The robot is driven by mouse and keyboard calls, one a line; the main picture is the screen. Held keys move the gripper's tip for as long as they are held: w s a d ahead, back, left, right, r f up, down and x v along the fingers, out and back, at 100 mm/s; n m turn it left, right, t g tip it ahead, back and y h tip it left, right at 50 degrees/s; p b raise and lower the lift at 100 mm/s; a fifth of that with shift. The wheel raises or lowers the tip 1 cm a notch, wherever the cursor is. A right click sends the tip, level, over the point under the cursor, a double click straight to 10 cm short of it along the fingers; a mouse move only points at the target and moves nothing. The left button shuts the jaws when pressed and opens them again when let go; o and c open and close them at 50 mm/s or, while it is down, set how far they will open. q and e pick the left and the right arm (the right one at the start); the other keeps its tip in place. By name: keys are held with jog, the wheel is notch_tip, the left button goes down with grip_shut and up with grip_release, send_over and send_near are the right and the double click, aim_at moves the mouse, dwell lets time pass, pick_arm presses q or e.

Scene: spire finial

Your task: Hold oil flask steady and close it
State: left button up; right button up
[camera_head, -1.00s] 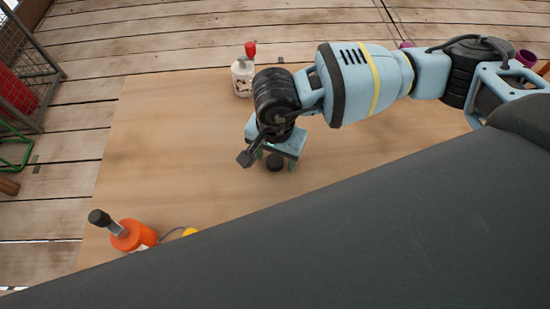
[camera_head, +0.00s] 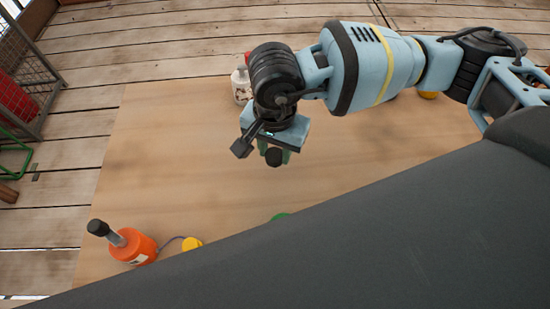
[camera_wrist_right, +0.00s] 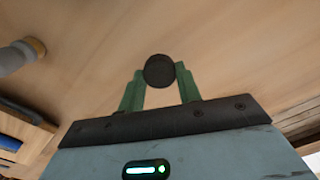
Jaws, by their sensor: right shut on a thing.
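My right gripper (camera_head: 273,152) points down over the wooden table. Its green fingers are shut on a small round black cap (camera_head: 274,157). In the right wrist view the cap (camera_wrist_right: 159,71) sits between the fingertips (camera_wrist_right: 160,82). An orange flask (camera_head: 133,246) with a tilted grey neck piece and black top stands at the lower left, apart from the gripper. A white bottle (camera_head: 240,86) with a red top is partly hidden behind my right wrist. I cannot tell which one is the oil flask. My left gripper does not show.
A yellow thing (camera_head: 192,244) lies beside the orange flask, with a thin cord between them. A green thing (camera_head: 281,216) is mostly hidden by my dark body part. Another yellow thing (camera_head: 428,95) shows at the right. The middle-left of the table (camera_head: 180,160) is clear.

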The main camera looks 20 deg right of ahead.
aim_at(275, 154)
notch_tip(275, 154, up, 4)
jog(key=shift+f, duration=0.25)
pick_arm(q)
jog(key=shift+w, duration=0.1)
pick_arm(e)
jog(key=shift+r, duration=0.2)
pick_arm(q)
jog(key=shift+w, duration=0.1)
pick_arm(e)
jog(key=shift+s+d, duration=0.1)
jog(key=shift+d, duration=0.2)
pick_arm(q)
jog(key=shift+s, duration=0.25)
pick_arm(e)
jog(key=s+d+n, duration=0.3)
jog(key=d+n, duration=0.5)
jog(key=d, duration=0.1)
jog(key=shift+s+f+n, duration=0.15)
jog(key=shift+n, duration=0.15)
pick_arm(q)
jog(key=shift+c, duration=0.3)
